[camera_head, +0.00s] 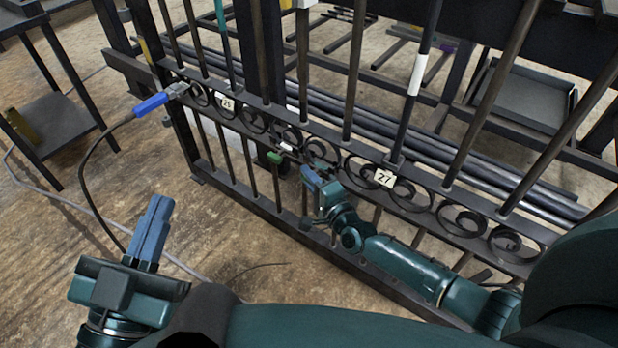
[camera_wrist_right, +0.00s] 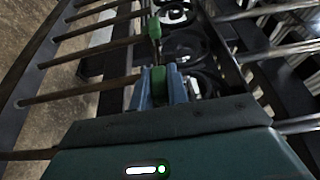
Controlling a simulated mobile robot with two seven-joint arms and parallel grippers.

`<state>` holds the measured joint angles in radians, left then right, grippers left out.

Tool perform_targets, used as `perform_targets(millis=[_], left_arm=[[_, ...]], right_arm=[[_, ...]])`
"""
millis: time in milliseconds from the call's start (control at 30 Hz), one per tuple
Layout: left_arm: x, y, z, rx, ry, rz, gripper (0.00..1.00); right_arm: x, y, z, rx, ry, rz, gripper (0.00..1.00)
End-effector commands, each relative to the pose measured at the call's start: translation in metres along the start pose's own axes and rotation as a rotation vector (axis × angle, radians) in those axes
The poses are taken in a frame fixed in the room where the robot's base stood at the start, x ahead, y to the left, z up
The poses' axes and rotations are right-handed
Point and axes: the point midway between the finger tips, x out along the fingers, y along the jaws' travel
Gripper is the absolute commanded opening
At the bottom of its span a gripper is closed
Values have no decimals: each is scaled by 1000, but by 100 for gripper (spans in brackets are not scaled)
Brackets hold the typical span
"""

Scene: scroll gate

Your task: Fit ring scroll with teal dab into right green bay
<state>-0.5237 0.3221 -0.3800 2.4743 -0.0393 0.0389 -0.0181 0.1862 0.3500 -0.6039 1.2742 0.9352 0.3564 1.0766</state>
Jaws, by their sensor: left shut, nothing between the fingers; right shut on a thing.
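The dark gate carries a row of ring scrolls (camera_head: 361,171) between two rails. My right gripper (camera_head: 311,178) is at the row near the middle of the gate. In the right wrist view its blue fingers (camera_wrist_right: 159,88) are shut on a small green piece (camera_wrist_right: 158,75). A second green piece (camera_wrist_right: 153,27) shows beyond it. In the head view a green piece (camera_head: 274,158) stands out from the row, left of this gripper. I cannot make out a teal dab on any ring scroll. My left gripper (camera_head: 154,222) is shut and empty, in front of the gate.
A blue-handled clamp (camera_head: 151,104) with a dark cable grips the gate's left end. Number tags (camera_head: 384,178) hang on the row. Long bars (camera_head: 440,140) lie behind the gate. A dark rack (camera_head: 50,120) stands at left. The floor (camera_head: 90,230) around my left gripper is mostly clear.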

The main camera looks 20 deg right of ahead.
Motion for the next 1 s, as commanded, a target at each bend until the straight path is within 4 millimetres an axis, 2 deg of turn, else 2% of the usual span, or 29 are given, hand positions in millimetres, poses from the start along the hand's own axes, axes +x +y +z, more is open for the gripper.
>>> perform_targets(millis=[400, 433, 667, 1000], left_arm=[[2, -1, -3, 8, 15, 2, 0], [2, -1, -3, 9, 15, 2, 0], [2, -1, -3, 9, 15, 2, 0], [4, -2, -6, 9, 12, 2, 0]], right_arm=[[1, 0, -4, -1, 7, -1, 0], [1, 0, -4, -1, 8, -1, 19], [0, 0, -2, -1, 4, 0, 38], [-6, 0, -1, 0, 2, 2, 38]])
